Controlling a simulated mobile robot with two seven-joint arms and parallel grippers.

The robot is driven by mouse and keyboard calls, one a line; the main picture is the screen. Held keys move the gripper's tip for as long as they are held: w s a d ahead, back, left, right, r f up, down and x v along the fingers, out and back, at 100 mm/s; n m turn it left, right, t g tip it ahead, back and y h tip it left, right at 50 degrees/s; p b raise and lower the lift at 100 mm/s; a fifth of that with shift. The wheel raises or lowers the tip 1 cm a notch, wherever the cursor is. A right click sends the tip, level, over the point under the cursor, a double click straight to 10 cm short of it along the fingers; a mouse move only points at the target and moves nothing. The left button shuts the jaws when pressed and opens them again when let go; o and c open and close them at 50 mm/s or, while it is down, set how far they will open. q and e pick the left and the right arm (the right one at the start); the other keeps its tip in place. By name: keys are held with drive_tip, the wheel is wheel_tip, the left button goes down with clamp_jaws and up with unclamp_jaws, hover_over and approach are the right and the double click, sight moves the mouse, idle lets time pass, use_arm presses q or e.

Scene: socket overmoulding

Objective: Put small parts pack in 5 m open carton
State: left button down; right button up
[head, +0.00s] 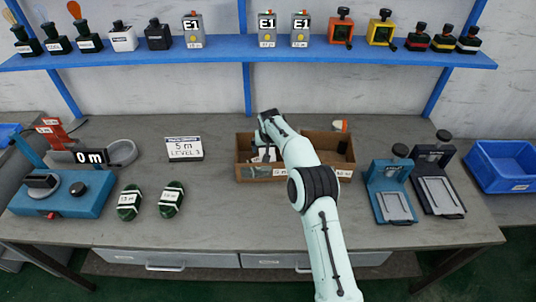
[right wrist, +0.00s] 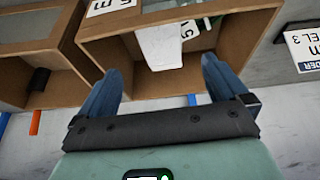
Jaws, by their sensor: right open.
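A wooden open carton (head: 243,173) stands on the bench in the middle, and it fills the top of the right wrist view (right wrist: 190,15). A white pack (right wrist: 160,46), taken as the small parts pack, is inside it, beside a white labelled piece with green on it. White also shows in the carton in the head view, partly hidden by my arm. My right gripper (right wrist: 161,68) is open, its two blue fingers spread at the carton's opening with nothing between the tips. My left gripper is not in view.
A second wooden carton (head: 346,173) with a dark item stands to the right. A 5 m level sign (head: 184,148), two dark green rolls (head: 130,201) and a blue machine (head: 70,195) are left. Two stands (head: 393,205) and a blue bin (head: 505,180) are right. The front middle bench is clear.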

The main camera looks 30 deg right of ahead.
drive_tip(key=shift+v, duration=1.8)
drive_tip(key=shift+w, duration=0.2)
